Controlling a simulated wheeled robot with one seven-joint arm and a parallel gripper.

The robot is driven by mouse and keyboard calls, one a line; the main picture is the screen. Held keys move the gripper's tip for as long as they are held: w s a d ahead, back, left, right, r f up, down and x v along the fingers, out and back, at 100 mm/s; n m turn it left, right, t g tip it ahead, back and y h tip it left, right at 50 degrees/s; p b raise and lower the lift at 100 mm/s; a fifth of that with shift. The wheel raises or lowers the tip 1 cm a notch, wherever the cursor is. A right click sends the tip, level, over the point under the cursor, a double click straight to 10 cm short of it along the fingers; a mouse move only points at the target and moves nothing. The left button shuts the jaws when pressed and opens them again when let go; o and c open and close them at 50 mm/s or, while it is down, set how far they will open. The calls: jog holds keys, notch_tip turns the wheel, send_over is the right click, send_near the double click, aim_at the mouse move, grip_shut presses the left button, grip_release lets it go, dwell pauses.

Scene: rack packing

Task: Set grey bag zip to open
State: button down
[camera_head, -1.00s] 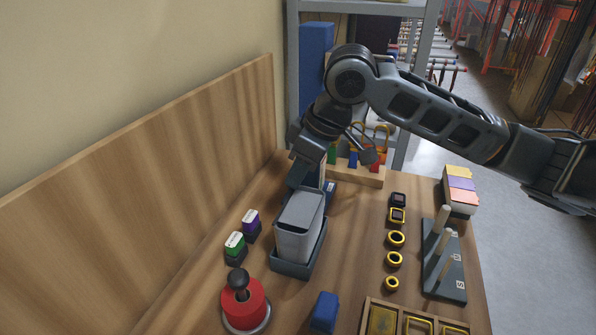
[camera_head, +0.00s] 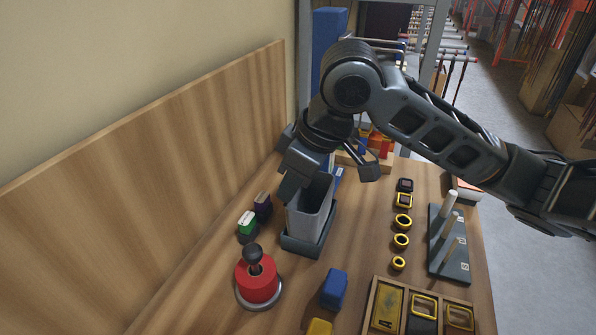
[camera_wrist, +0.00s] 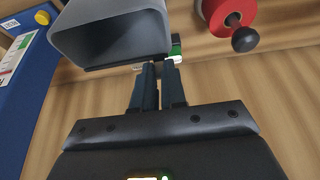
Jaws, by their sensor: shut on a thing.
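The grey bag (camera_head: 309,219) stands upright in a dark tray (camera_head: 303,248) in the head view. Its top shows a dark hollow, so the mouth looks open. My gripper (camera_head: 287,196) is at the bag's upper left rim. In the wrist view the grey bag (camera_wrist: 115,35) fills the upper left, its mouth facing the camera. My gripper's fingers (camera_wrist: 158,75) are close together just beside the bag's rim. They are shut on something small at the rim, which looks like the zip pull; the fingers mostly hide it.
A red round-based knob (camera_head: 257,280) stands in front of the tray. Green and purple small boxes (camera_head: 247,225) sit left of it. A blue block (camera_head: 334,288), yellow rings (camera_head: 403,221) and a pegged rack (camera_head: 449,245) lie to the right. A wooden board (camera_head: 150,180) bounds the left.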

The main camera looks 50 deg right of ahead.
jog(key=c, duration=1.2)
grip_release()
jog(key=shift+o, duration=0.2)
jog(key=v, duration=0.7)
jog(key=shift+s+r, duration=0.15)
jog(key=shift+r, duration=0.2)
